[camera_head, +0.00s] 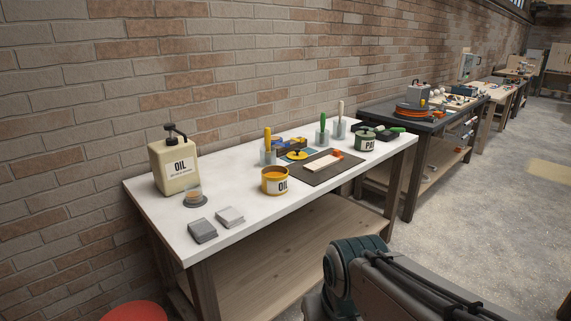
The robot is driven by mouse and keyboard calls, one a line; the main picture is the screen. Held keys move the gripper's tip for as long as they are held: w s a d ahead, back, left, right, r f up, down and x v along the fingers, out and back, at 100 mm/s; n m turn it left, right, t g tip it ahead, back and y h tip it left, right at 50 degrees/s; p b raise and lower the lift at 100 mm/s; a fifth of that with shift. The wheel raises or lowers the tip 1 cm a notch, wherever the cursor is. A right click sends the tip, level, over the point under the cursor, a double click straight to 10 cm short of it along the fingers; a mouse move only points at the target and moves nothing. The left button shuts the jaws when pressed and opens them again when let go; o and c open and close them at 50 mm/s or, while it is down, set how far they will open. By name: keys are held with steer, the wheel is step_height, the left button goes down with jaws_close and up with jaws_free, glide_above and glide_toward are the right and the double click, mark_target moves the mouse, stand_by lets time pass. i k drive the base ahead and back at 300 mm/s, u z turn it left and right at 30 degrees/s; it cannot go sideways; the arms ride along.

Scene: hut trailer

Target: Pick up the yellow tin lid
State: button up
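A yellow disc with a small knob, which looks like the yellow tin lid (298,154), lies toward the back of the white bench (165,208), on or beside a small teal mat. A yellow tin (267,188) with an OIL label stands in front of it, nearer the front edge. The lid is small in view and lies apart from the tin. My arm shows at the bottom right, in front of the bench; my gripper is not in view.
Grey pads (203,231) lie at the front. The bench's left middle is clear.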

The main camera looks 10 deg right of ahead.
mark_target(297, 155)
steer(key=z, duration=1.05)
steer(key=i, duration=1.5)
steer(key=u, duration=0.8)
steer(key=i, duration=1.05)
steer(key=u, duration=0.95)
